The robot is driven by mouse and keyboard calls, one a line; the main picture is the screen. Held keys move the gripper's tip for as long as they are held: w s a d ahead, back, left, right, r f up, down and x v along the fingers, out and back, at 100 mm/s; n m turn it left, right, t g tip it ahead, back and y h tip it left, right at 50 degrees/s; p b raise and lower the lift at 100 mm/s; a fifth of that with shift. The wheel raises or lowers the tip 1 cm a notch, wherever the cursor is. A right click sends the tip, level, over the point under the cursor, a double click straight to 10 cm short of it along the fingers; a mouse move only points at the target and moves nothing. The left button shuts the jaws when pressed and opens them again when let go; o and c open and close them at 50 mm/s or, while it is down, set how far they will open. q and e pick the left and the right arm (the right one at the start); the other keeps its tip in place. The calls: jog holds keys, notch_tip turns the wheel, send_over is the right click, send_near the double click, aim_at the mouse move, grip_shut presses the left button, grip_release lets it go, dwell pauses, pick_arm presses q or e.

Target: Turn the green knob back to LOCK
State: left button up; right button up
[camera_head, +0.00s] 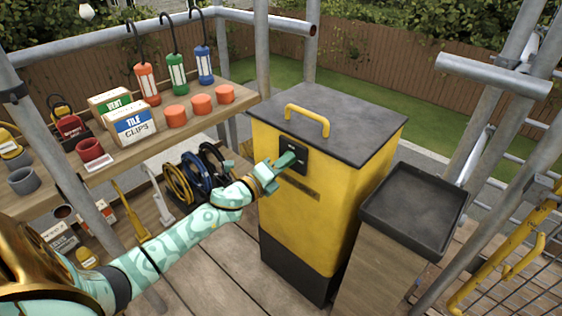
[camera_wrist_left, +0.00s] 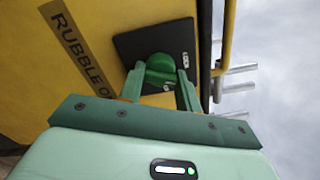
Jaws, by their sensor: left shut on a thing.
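The green knob (camera_wrist_left: 160,68) sits on a black plate (camera_wrist_left: 183,40) on the front of a yellow box. Small white lettering shows on the plate beside the knob; its LOCK mark is too small to read surely. My left gripper (camera_wrist_left: 158,85) has its two fingers on either side of the knob and is shut on it. In the head view my left gripper (camera_head: 282,162) reaches the black plate from the left and covers most of the knob. My right gripper is not in view.
The yellow box (camera_head: 310,220) has a dark lid (camera_head: 350,115) with a yellow handle (camera_head: 307,119). A black tray (camera_head: 415,200) on a wooden stand is to its right. A shelf (camera_head: 185,125) with lamps, boxes and orange pots is at left. Scaffold poles surround the area.

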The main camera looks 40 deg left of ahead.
pick_arm(q)
jog(key=n+p, duration=0.2)
jog(key=n, duration=0.3)
jog(key=shift+p, duration=0.3)
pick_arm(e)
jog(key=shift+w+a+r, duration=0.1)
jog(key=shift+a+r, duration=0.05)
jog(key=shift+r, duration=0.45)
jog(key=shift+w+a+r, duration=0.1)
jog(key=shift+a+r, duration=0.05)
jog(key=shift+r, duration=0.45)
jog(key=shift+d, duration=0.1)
pick_arm(q)
jog(key=o, duration=1)
jog(key=shift+c, duration=0.2)
jog(key=shift+s, duration=0.1)
